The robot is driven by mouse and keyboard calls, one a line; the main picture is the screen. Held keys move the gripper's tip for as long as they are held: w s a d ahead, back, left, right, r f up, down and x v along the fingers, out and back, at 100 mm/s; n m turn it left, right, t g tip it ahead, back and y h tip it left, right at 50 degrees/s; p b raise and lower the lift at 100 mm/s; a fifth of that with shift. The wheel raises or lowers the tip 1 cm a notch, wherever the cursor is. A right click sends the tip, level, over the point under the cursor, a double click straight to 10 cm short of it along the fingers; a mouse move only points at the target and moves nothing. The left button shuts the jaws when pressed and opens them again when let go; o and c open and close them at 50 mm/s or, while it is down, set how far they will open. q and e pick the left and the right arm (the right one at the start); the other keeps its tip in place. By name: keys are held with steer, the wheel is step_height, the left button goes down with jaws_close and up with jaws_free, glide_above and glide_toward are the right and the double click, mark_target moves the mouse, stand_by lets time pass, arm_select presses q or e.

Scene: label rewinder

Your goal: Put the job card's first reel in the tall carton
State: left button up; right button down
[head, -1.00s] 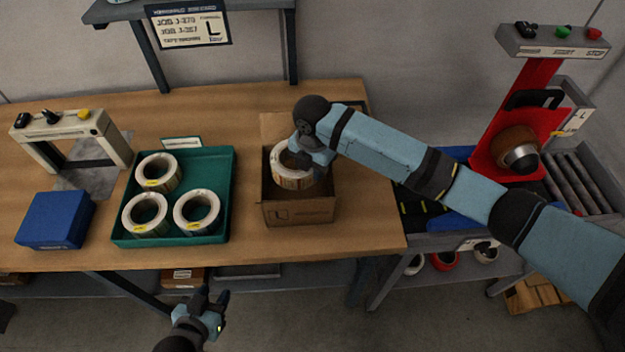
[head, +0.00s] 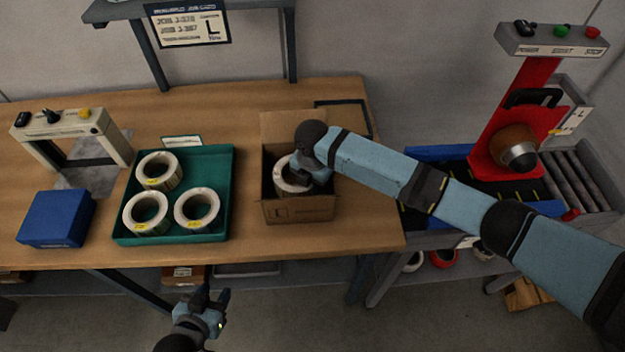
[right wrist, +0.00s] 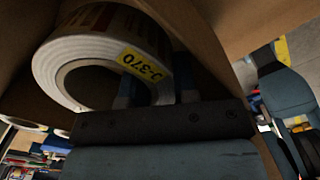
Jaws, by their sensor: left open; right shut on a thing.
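The open brown carton (head: 298,211) stands on the wooden bench. My right gripper (head: 300,178) reaches into its mouth, shut on a white label reel (head: 284,179). The reel is inside the carton's opening, below the rim; I cannot tell whether it touches the bottom. In the right wrist view the reel (right wrist: 98,55) has a yellow tag reading J-370, with the gripper (right wrist: 155,85) at its wall. The job card (head: 188,25) hangs above the bench; its first line appears to read J-370. My left gripper (head: 212,298) is open and empty in front of the bench.
A green tray (head: 225,190) holds three similar reels left of the carton. A blue box (head: 55,218) and a beige frame device (head: 70,130) stand further left. A red machine (head: 512,130) with rollers is at the right.

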steer(key=shift+f, duration=0.25)
steer(key=c, duration=0.9)
jaws_free()
step_height(320, 180, up, 13)
steer(key=shift+r+b, duration=0.1)
steer(key=shift+b, duration=0.45)
